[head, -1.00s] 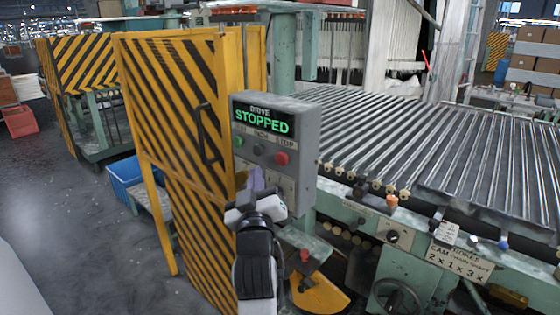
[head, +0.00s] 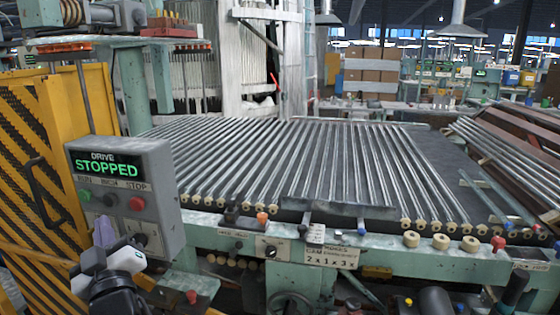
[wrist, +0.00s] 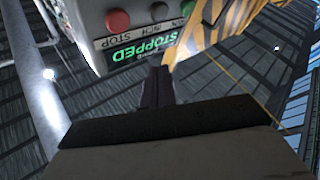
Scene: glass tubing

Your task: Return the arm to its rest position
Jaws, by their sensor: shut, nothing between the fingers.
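My gripper (head: 104,232) is at the lower left of the head view, with its purple-grey fingers shut and empty. It is in front of the lower left part of a grey control box (head: 165,205). The box's display (head: 107,165) reads "DRIVE STOPPED" in green. In the wrist view the shut fingers (wrist: 156,85) point toward the box (wrist: 85,15), which appears upside down with its red stop button (wrist: 118,20). Whether the fingertips touch the box I cannot tell. The rest of my arm is mostly cut off below.
Left of the box stands a yellow and black striped guard (head: 35,150). A green machine frame (head: 225,240) with a bed of glass tubes (head: 290,165) spans the middle. More tubes (head: 500,150) lie at the right. Knobs and levers line the front edge.

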